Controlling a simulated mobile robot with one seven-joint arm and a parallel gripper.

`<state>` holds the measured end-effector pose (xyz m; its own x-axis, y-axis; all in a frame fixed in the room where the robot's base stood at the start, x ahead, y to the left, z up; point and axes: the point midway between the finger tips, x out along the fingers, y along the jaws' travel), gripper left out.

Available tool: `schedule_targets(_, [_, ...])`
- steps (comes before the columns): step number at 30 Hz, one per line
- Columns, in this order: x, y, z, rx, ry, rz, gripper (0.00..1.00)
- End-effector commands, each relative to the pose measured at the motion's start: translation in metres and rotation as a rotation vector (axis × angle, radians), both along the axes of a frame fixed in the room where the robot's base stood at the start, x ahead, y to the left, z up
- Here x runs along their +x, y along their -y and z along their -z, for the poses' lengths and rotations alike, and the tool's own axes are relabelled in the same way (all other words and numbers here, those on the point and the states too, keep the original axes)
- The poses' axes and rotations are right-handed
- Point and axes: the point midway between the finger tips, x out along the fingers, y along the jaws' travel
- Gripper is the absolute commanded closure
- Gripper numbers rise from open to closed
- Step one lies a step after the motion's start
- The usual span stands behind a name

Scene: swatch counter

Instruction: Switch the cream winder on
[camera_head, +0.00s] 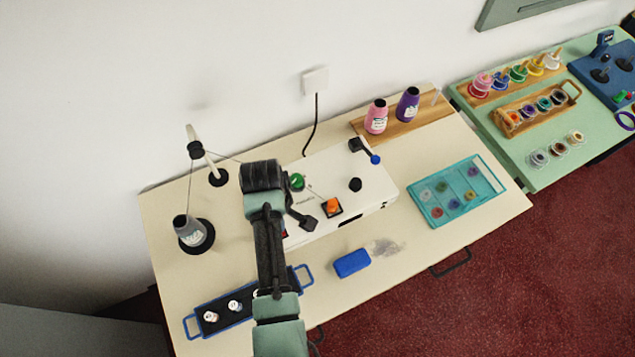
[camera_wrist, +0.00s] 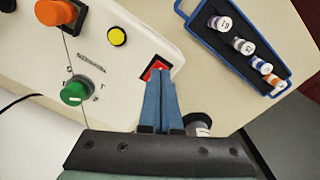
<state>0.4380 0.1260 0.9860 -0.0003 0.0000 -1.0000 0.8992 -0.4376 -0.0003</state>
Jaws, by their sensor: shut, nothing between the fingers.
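The cream winder (camera_head: 325,170) is an off-white box on the table, partly covered by my arm in the head view. In the wrist view its top (camera_wrist: 115,65) carries a green knob (camera_wrist: 74,90), a yellow button (camera_wrist: 116,36) and an orange bobbin (camera_wrist: 55,13). A red switch in a black frame (camera_wrist: 154,68) sits near the panel's edge, partly hidden by my fingertips. My gripper (camera_wrist: 160,84) is shut and empty, its tips right at the switch; I cannot tell whether they touch it. The fingers are hidden in the head view.
A blue tray of small spools (camera_head: 237,307) lies near the table's front left; it also shows in the wrist view (camera_wrist: 225,57). A grey thread cone (camera_head: 187,229) stands at left. A blue block (camera_head: 352,263) and a teal tray (camera_head: 433,211) lie to the right.

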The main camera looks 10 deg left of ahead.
Motion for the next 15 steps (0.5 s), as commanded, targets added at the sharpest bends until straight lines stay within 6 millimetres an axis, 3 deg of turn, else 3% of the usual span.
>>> schedule_targets(15, [0.0002, 0.0, 0.0084, 0.0, 0.0, 0.0, 1.0])
